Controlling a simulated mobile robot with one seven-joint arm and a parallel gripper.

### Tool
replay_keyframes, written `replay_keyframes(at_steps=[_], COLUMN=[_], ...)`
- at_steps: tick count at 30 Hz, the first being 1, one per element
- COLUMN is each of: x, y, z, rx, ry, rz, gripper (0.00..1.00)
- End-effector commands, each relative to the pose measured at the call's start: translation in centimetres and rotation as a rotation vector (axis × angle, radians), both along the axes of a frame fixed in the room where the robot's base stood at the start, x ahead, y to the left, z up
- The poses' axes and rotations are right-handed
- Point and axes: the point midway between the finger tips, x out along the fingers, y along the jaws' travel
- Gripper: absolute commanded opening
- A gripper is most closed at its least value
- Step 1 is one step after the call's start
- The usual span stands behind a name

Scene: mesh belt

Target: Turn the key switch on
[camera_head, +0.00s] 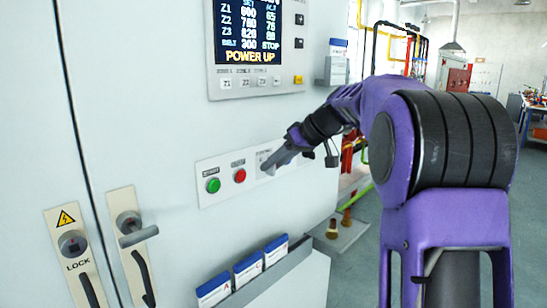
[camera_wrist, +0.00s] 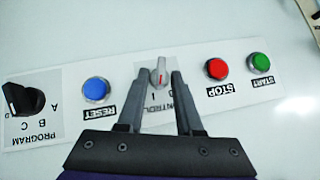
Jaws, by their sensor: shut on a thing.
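In the head view my gripper (camera_head: 268,166) reaches the right part of the button panel (camera_head: 215,164) and hides the switch there.
In the wrist view a blue reset button (camera_wrist: 96,89) and a black program knob (camera_wrist: 24,99) lie left of the switch. A red stop button (camera_wrist: 216,68) and green start button (camera_wrist: 260,62) lie right. A display (camera_head: 247,32) is above; a card rack (camera_head: 262,277) is below.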

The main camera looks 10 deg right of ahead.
Motion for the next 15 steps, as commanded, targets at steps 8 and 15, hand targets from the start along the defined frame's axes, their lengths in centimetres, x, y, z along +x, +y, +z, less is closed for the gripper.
replay_keyframes(at_steps=[8, 15], x=[0.27, 0.31], y=[-0.25, -0.29], z=[0.05, -0.02], rx=[0.145, 0.21], ry=[0.099, 0.147], rz=[-0.001, -0.001], gripper=[0.0, 0.0])
